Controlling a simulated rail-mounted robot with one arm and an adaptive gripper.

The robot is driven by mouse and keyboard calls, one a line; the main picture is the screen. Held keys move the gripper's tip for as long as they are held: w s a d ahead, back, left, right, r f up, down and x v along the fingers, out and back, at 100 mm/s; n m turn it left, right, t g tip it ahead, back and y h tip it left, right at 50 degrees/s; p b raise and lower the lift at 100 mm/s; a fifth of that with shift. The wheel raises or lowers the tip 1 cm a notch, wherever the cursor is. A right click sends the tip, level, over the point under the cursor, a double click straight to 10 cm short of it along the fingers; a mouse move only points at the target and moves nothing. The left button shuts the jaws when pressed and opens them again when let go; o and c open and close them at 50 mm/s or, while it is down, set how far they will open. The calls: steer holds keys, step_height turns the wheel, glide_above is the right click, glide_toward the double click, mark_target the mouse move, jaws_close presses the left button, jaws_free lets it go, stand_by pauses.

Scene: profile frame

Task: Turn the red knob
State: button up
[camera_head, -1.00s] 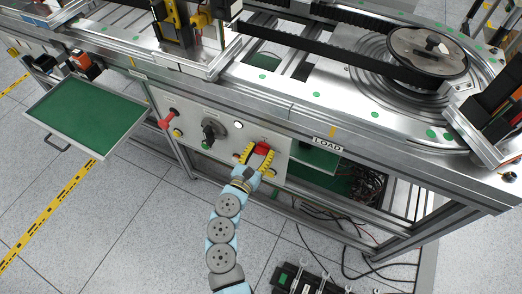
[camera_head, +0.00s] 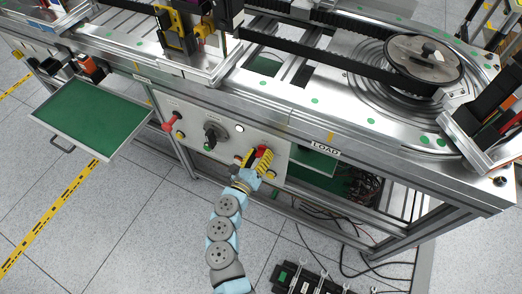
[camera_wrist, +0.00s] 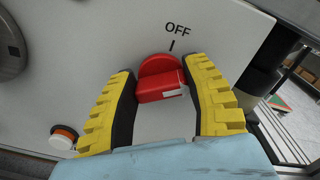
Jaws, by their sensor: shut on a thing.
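The red knob (camera_wrist: 160,80) sits on a light grey panel, just below a black "OFF" label and its short mark. Its raised grip lies slightly tilted in the wrist view. In the head view the knob (camera_head: 262,150) shows only in part between my fingers. My gripper (camera_wrist: 160,68) has two yellow ribbed fingers with dark inner pads, one on each side of the knob. It is shut on the knob. It also shows in the head view (camera_head: 259,157). The finger contact at the knob's sides is partly hidden.
The same panel (camera_head: 189,132) carries a black rotary switch (camera_head: 213,135), another red handle (camera_head: 171,121) and a white round button (camera_head: 240,128). An orange and white button (camera_wrist: 64,135) is near my left finger. A green tray (camera_head: 92,118) juts out at left.

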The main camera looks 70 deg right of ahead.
steer(key=n+p, duration=0.5)
steer(key=n, duration=0.1)
steer(key=shift+w+r+n, duration=0.1)
steer(key=shift+w+n, duration=0.05)
steer(key=shift+n, duration=0.15)
steer(key=n+p, duration=0.3)
steer(key=n, duration=0.1)
steer(key=shift+f+p, duration=0.2)
steer(key=shift+p, duration=0.15)
steer(key=shift+f+n+p, duration=0.15)
steer(key=shift+n+p, duration=0.15)
steer(key=shift+n, duration=0.2)
steer(key=o, duration=1.2)
steer(key=shift+a, duration=0.15)
steer(key=a, duration=1.1)
steer(key=shift+w+a, duration=0.35)
